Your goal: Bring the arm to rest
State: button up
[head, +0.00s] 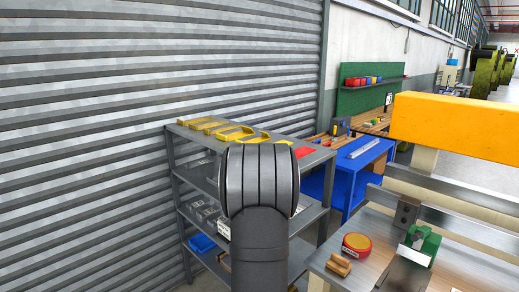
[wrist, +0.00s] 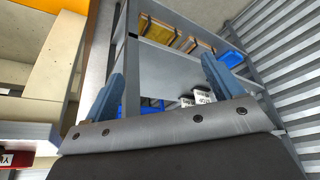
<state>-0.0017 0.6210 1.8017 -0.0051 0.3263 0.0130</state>
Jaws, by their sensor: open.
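My gripper shows in the wrist view (wrist: 165,88) with its two blue-grey fingers set wide apart and nothing between them. Beyond the fingers lies a grey metal shelf rack with several levels. In the head view my arm stands upright in front of the same grey shelf rack (head: 172,155) and hides part of it. The gripper's fingers are hidden in the head view.
Yellow pieces (head: 215,127) and a red piece (head: 304,151) lie on the rack's top. At right are a workbench (head: 345,273) with a red round tin (head: 357,245), a wooden block (head: 339,263), a green fixture (head: 424,241), and a yellow beam (head: 455,125). A corrugated wall (head: 80,140) stands left.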

jog(key=w+r, duration=0.4)
jog(key=r, duration=0.3)
jog(key=shift+s+f, duration=0.1)
jog(key=shift+f, duration=0.05)
jog(key=s+f, duration=0.4)
jog(key=f, duration=0.3)
notch_tip(320, 180, up, 10)
jog(key=w+d+m+h, duration=0.1)
jog(key=w+d+m, duration=0.1)
jog(key=m, duration=0.1)
jog(key=shift+w+d+m, duration=0.3)
jog(key=shift+d, duration=0.05)
